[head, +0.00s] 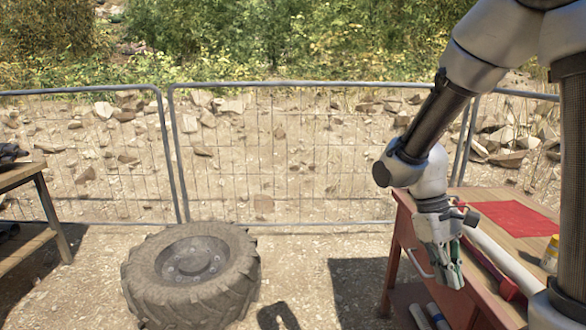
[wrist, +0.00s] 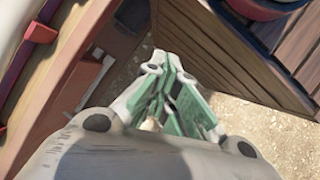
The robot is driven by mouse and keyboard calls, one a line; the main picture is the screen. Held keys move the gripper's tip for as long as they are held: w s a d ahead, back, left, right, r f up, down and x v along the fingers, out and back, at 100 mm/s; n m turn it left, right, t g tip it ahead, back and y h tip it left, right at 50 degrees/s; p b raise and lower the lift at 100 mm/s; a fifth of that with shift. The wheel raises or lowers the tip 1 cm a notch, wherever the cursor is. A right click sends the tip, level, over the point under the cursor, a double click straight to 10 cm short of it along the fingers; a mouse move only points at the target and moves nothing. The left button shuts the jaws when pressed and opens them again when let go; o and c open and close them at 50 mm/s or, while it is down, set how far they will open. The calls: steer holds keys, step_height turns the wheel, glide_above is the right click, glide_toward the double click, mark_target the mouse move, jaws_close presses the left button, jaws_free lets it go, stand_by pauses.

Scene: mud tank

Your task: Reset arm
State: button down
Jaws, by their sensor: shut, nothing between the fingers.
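My arm reaches in from the upper right of the head view and bends downward. My gripper (head: 455,278) hangs fingers down beside the left end of a red workbench (head: 402,235). In the wrist view my gripper (wrist: 177,82) shows its green-padded fingers closed together with nothing between them. Below the fingertips lie the bench's wooden side and a patch of gravel ground. The gripper and wrist hide part of the bench front.
A red cloth (head: 515,217) and a yellow container (head: 551,254) are on the bench top. A large muddy tyre (head: 192,270) lies on the ground left of the bench. A metal fence (head: 280,155) runs behind. A wooden table (head: 25,174) stands at far left.

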steer(key=s+d+r+m+t+y, duration=0.1)
steer(key=s+d+r+m+t, duration=0.1)
steer(key=r, duration=0.6)
steer(key=s+d+r+m+t+y, duration=0.2)
steer(key=s+r+t, duration=0.3)
steer(key=r, duration=0.3)
steer(key=shift+d+t, duration=0.15)
steer(key=shift+t, duration=0.75)
steer(key=shift+s, duration=0.1)
